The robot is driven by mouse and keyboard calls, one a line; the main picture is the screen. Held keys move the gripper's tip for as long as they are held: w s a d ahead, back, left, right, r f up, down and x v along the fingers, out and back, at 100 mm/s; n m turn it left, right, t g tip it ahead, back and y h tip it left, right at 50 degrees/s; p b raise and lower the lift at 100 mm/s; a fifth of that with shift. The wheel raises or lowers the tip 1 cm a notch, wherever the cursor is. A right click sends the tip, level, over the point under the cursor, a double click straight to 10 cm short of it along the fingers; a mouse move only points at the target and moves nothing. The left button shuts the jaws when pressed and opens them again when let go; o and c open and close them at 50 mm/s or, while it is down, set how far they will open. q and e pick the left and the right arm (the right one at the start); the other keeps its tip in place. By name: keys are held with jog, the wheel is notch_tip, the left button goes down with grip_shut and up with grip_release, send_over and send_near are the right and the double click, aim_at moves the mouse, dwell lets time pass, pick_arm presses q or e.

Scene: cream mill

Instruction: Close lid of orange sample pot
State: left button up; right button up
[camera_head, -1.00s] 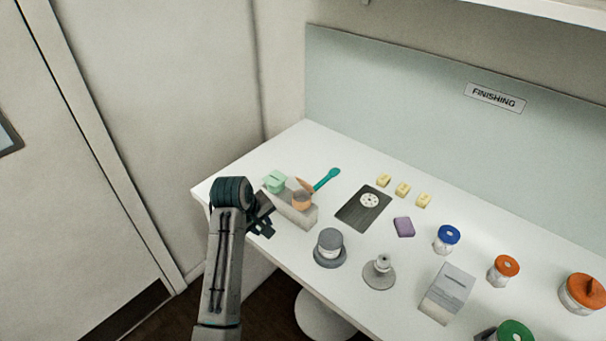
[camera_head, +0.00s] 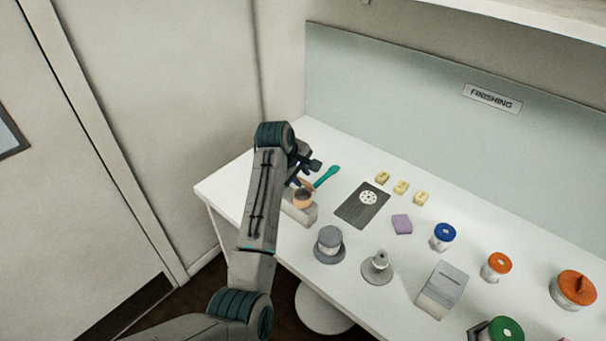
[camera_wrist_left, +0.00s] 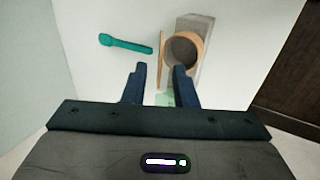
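The orange sample pot (camera_head: 303,201) stands open on a grey block (camera_head: 299,213) at the table's left end. In the left wrist view the pot (camera_wrist_left: 199,52) shows its round dark mouth. Its lid (camera_wrist_left: 161,55) stands raised beside the mouth, seen edge-on as a thin strip. In the head view the lid (camera_head: 307,185) is partly covered by my gripper. My left gripper (camera_head: 305,170) is open above the block; in the wrist view its fingers (camera_wrist_left: 159,72) appear on either side of the lid's line. Contact cannot be told. My right gripper is not in view.
A teal spoon-like tool (camera_head: 327,176) lies behind the pot. A pale green pot (camera_wrist_left: 164,99) is partly hidden between my fingers. A dark plate (camera_head: 362,205), a grey capped jar (camera_head: 329,244) and several other jars stand farther right.

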aim_at(306, 183)
pick_arm(q)
jog(key=shift+x, duration=0.95)
jog(key=shift+w+f, duration=0.15)
jog(key=shift+f, duration=0.2)
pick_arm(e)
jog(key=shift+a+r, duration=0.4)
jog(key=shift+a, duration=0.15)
pick_arm(q)
jog(key=shift+d, duration=0.1)
grip_shut()
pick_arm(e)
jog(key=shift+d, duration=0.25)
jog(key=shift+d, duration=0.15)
